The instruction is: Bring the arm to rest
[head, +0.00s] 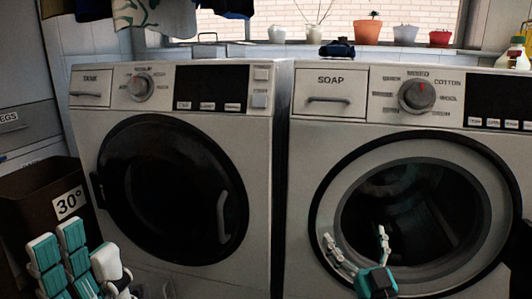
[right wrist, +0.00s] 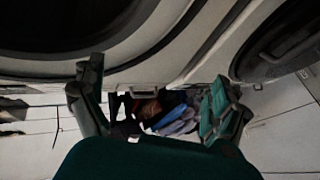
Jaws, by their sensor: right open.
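My right gripper (head: 360,250) is in front of the round door (head: 465,185) of the right washing machine, low in the head view. Its two white-tipped fingers are spread apart with nothing between them. In the right wrist view the teal fingers of this gripper (right wrist: 155,105) also stand apart, and a bundle of dark, blue and orange cloth (right wrist: 175,118) shows beyond them. My left gripper (head: 75,260), teal and white, is at the lower left of the head view, in front of the left machine's side.
The left washing machine (head: 180,130) has a dark round door. A brown bin (head: 35,190) marked 30° stands at the far left, close to my left gripper. Flower pots (head: 367,33) line the window sill, and clothes (head: 150,15) hang at the top left.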

